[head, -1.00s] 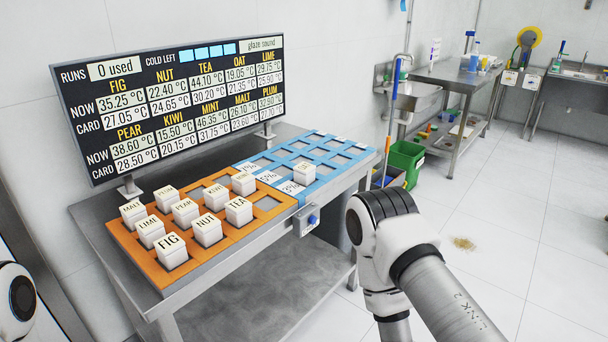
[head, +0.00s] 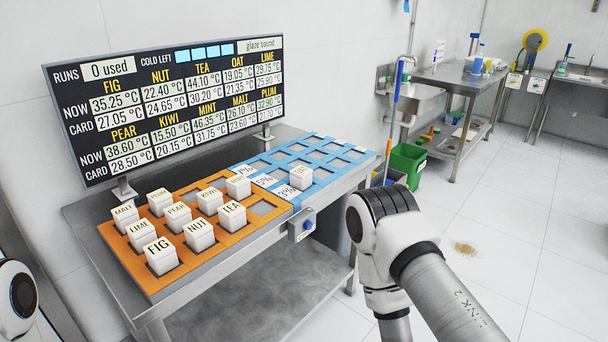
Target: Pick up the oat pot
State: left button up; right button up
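The oat pot (head: 301,177) is a white cube with a small, hard-to-read label. It sits alone in the blue tray (head: 337,172), in the front-left part near the percentage labels. The other white pots stand in the orange tray (head: 237,239) to its left, and their labels include FIG (head: 161,255), NUT (head: 199,235) and TEA (head: 232,215). Neither of my grippers is in view. Only a part of my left arm shows at the left edge, and links of my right arm show at the right, in front of the table's right end.
A display board (head: 175,105) stands behind the trays and reads 0 used and glaze sound. A green bin (head: 407,163) stands beyond the table. Several blue tray cells are empty.

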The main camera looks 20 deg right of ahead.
aim_at(301, 177)
jog(key=i+l, duration=0.15)
jog(key=l, duration=0.4)
jog(key=i+l+u, duration=0.15)
jog(key=l, duration=0.35)
jog(key=i+l, duration=0.2)
jog(key=l, duration=0.35)
jog(key=i+l+u, duration=0.1)
jog(key=l, duration=0.45)
jog(key=i+l, duration=0.15)
jog(key=l, duration=0.4)
jog(key=i+l+u, duration=0.15)
jog(key=l, duration=0.4)
jog(key=i+l, duration=0.1)
jog(key=l, duration=0.5)
